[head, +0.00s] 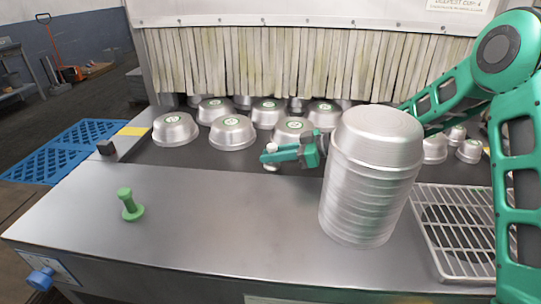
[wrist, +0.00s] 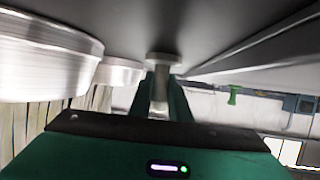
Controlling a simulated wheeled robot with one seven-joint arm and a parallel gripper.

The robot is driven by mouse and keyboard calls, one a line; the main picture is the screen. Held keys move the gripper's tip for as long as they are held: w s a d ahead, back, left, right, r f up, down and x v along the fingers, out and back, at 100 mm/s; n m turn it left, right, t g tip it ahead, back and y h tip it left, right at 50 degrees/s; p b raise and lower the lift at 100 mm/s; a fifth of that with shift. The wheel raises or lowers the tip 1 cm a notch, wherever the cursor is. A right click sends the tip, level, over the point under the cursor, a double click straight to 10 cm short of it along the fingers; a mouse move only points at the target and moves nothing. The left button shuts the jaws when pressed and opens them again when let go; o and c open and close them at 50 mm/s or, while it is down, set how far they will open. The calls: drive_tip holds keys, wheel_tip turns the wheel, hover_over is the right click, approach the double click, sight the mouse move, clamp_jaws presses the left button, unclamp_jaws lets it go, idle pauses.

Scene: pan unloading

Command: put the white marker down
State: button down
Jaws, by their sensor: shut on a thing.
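My gripper (head: 267,156) is shut on the white marker (head: 271,147), which also shows between the fingers in the wrist view (wrist: 160,95). The green fingers cover its middle; its light top and lower end show above and below them in the head view. The marker looks about upright, close to the border between the dark belt and the steel ledge. In the wrist view its wide end (wrist: 163,57) is close to the grey surface; I cannot tell whether it touches.
A green marker (head: 127,204) stands on the steel ledge (head: 220,210) at left. A tall stack of pans (head: 365,190) stands right of my gripper. Several upturned pans (head: 232,131) sit on the belt behind, before a strip curtain (head: 300,62). A wire rack (head: 465,240) is at right. The ledge's middle is clear.

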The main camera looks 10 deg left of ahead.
drive_tip(key=c, duration=1.6)
unclamp_jaws()
drive_tip(key=shift+f, duration=0.1)
drive_tip(key=shift+c, duration=0.2)
drive_tip(key=v, duration=1.2)
